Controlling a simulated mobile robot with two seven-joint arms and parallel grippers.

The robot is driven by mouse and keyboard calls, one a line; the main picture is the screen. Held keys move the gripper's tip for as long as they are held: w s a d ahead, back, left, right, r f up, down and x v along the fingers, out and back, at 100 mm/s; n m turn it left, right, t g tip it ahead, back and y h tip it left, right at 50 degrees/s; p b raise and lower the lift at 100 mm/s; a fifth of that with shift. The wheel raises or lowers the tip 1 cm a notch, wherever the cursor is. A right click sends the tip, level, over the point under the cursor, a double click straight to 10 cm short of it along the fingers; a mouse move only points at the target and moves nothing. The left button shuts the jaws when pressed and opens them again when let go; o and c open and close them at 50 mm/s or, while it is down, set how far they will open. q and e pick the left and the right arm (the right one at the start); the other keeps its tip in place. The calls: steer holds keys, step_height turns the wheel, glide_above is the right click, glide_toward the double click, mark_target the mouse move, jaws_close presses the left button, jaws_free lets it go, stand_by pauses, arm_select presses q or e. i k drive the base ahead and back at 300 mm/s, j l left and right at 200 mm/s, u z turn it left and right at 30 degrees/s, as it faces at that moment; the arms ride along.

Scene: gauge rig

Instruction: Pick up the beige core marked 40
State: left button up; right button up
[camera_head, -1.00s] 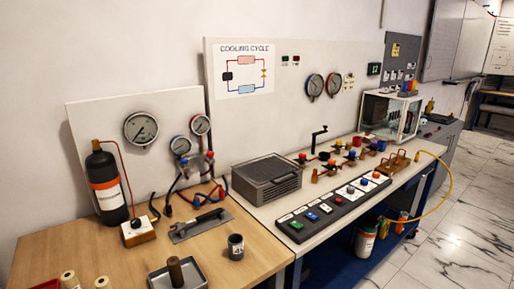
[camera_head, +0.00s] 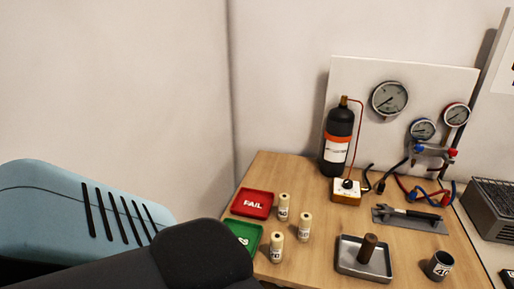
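Three beige cores stand upright on the wooden table: a rear one (camera_head: 283,206), a right one (camera_head: 304,227) and a front one (camera_head: 276,247). Each has a small dark marking on its label. The markings are too small to read with certainty, so I cannot tell for sure which one is marked 40. The cores stand apart from each other, to the right of the red and green trays. A light blue and black part of my own body fills the lower left. Neither gripper shows in the view.
A red FAIL tray (camera_head: 252,203) and a partly hidden green tray (camera_head: 243,235) lie left of the cores. A grey tray (camera_head: 343,263) holding a brown cylinder (camera_head: 368,248), and a dark labelled cup (camera_head: 439,265), stand to the right. A black bottle (camera_head: 338,138) stands behind.

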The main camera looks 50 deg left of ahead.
mark_target(284, 200)
steer(key=u, duration=1.4)
